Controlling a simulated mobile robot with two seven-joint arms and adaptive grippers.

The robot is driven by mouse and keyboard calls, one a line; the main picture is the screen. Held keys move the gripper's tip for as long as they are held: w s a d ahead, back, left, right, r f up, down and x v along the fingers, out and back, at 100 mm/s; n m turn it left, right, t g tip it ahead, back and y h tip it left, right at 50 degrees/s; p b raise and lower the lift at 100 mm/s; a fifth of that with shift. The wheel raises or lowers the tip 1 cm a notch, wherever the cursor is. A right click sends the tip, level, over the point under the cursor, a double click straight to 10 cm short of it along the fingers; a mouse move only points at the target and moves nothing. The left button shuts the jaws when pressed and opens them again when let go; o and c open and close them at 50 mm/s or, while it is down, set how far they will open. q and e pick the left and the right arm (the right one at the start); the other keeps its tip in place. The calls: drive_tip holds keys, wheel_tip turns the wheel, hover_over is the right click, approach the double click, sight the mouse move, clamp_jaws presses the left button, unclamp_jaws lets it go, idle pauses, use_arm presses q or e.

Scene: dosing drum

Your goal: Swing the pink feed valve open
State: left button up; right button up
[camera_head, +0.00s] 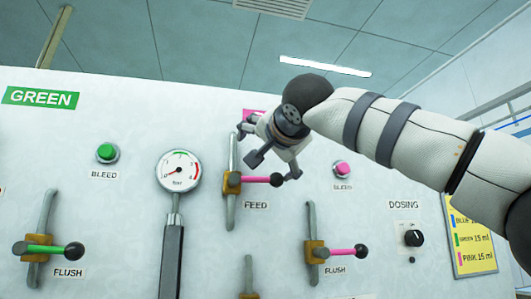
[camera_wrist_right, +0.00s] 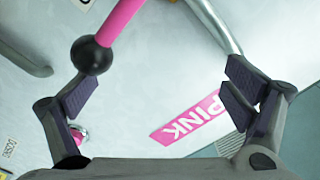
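The pink feed valve (camera_head: 232,184) sits on a vertical pipe above the FEED label. Its pink lever (camera_head: 256,180) points level to the right, across the pipe, and ends in a black knob (camera_head: 276,180). My right gripper (camera_head: 271,164) is open in front of the panel, just above the lever and knob. In the right wrist view the black knob (camera_wrist_right: 91,56) and pink lever (camera_wrist_right: 122,20) lie beyond the open fingers (camera_wrist_right: 158,94), nearer the left finger. Nothing is held. My left gripper is not in view.
A pink flush valve (camera_head: 318,252) is below right and a green flush valve (camera_head: 40,250) at left. A gauge (camera_head: 178,171) stands left of the feed valve. A pink button (camera_head: 341,169) and a dosing dial (camera_head: 413,238) are to the right. The PINK sign (camera_wrist_right: 190,121) is partly hidden in the head view.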

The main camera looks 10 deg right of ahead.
drive_tip(key=shift+s+a+r, duration=0.1)
drive_tip(key=shift+a+r, duration=0.5)
drive_tip(key=shift+r, duration=0.05)
drive_tip(key=shift+a+r, duration=0.2)
drive_tip(key=shift+a, duration=0.25)
drive_tip(key=shift+a+r, duration=0.55)
drive_tip(key=shift+a, duration=0.2)
drive_tip(key=shift+s+a, duration=0.1)
drive_tip(key=shift+a, duration=0.5)
drive_tip(key=shift+r, duration=0.1)
drive_tip(key=shift+d, duration=0.1)
